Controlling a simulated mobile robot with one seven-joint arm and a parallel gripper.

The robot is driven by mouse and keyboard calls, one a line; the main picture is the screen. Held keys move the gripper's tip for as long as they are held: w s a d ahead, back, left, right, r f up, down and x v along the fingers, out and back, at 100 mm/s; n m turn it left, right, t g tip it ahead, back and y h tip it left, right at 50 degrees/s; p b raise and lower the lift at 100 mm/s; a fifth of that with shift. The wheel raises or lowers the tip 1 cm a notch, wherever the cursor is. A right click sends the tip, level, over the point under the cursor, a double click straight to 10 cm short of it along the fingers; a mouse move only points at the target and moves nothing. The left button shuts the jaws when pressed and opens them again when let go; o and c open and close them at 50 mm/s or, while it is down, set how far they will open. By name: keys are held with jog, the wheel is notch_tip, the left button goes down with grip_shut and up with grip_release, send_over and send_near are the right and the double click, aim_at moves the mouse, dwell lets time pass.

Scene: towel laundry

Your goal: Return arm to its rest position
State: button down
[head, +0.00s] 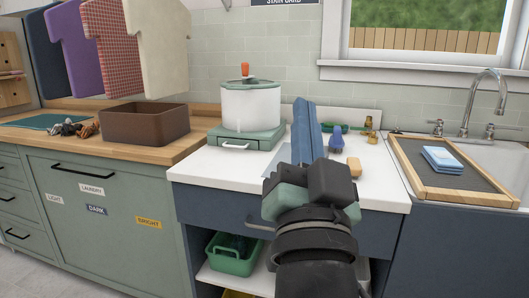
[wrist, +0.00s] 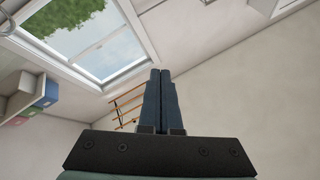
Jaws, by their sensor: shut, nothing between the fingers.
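My gripper (head: 306,128) is raised in front of the white counter in the head view, with its dark blue fingers pointing up. In the wrist view the two fingers (wrist: 160,100) lie side by side, pressed together with nothing between them. The wrist camera looks up toward a window (wrist: 85,30), the wall and the ceiling. The gripper touches nothing that I can see. My gripper and wrist hide part of the counter's middle and the drawer front behind them.
At right, folded blue cloths (head: 443,159) lie on a framed tray by the sink. At left are a brown bin (head: 145,125) and hanging cloths (head: 157,45).

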jog(key=s+a+r+n+t+y, duration=0.1)
jog(key=s+a+r+n+t, duration=0.35)
jog(key=s+r, duration=0.7)
notch_tip(320, 180, up, 26)
jog(key=n+g+p, duration=0.1)
jog(key=p, duration=2.7)
jog(key=shift+w+a+r, duration=0.15)
jog(key=shift+w+r, duration=0.05)
jog(key=shift+r, duration=0.05)
